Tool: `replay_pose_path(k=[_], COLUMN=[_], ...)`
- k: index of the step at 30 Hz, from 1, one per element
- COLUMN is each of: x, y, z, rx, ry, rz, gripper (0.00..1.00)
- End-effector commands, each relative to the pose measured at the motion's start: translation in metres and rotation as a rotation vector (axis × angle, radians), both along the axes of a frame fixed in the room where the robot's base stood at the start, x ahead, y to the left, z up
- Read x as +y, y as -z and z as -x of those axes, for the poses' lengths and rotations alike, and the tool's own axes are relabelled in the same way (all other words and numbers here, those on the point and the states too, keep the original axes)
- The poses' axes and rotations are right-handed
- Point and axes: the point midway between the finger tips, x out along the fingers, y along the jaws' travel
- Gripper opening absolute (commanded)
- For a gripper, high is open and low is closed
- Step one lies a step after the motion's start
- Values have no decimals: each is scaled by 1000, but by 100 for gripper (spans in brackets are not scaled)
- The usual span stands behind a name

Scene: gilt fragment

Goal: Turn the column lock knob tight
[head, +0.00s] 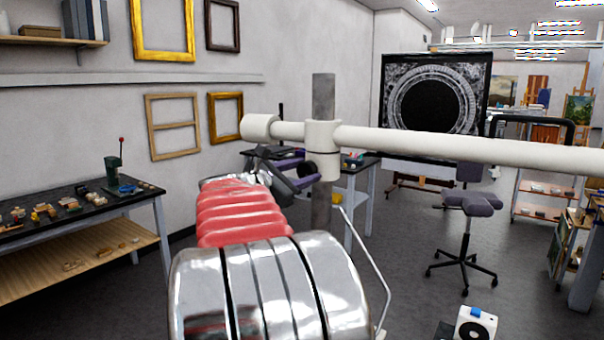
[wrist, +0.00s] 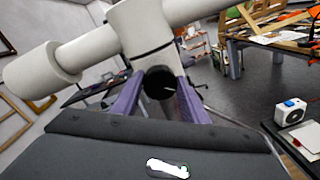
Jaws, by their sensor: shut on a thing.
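The black column lock knob (wrist: 158,82) sits on the white clamp (wrist: 140,28) where the white cross arm meets the grey column (head: 323,95). In the wrist view the two purple fingers of my gripper (wrist: 160,98) stand on either side of the knob and are shut on it. A thin light line shows on the knob's dark face. In the head view my gripper (head: 293,172) reaches the clamp from the left, and the knob (head: 309,168) shows only as a small dark patch, partly hidden by the fingers.
The white cross arm (head: 450,144) runs right from the clamp, its thick end (head: 257,127) to the left. A workbench (head: 85,200) with small pieces stands at left. A large dark screen (head: 434,105) and a stool (head: 468,205) stand at right. Open floor lies between.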

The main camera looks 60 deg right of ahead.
Motion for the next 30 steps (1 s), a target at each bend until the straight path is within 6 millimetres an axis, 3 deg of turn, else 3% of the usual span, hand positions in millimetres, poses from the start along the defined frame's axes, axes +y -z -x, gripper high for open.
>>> replay_pose_path(k=[18,30], x=[0,0], y=[2,3], z=[2,3], rx=[-558,-745], ry=[1,2], rz=[87,116], gripper=[18,18])
